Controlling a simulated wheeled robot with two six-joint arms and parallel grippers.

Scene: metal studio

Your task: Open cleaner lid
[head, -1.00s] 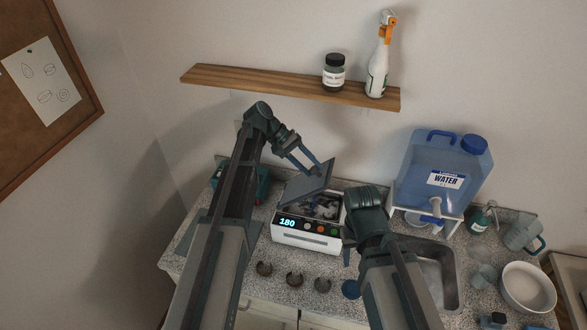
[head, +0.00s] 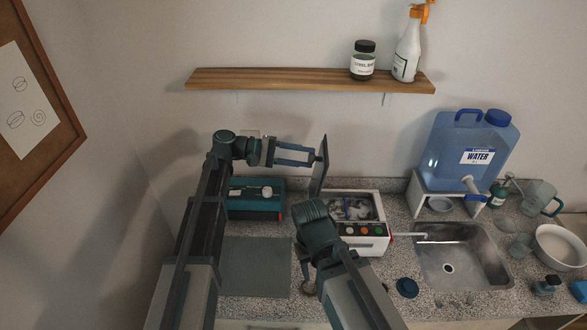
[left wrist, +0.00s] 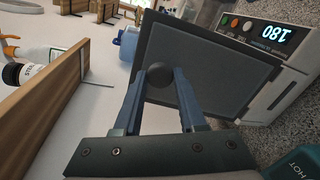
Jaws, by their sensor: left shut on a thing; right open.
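The cleaner (head: 378,245) is a white box with coloured buttons on the counter. Its basin (head: 352,208) is uncovered and shows grey-white contents. The dark flat lid (head: 320,165) stands nearly upright above the cleaner's left end; I cannot tell whether its lower edge touches the cleaner. My left gripper (head: 312,155) is shut on the lid's round knob (left wrist: 160,83). In the left wrist view, the lid's flat face (left wrist: 205,60) fills the middle, beside the lit display (left wrist: 272,32). My right gripper (head: 306,278) is open, low in front of the cleaner's left side, partly hidden by its wrist.
A teal box (head: 255,205) and a grey mat (head: 255,265) lie to the left. The sink (head: 465,262), water jug (head: 465,150) and white bowl (head: 560,248) are to the right. A wooden shelf (head: 300,80) with a jar and spray bottle hangs above.

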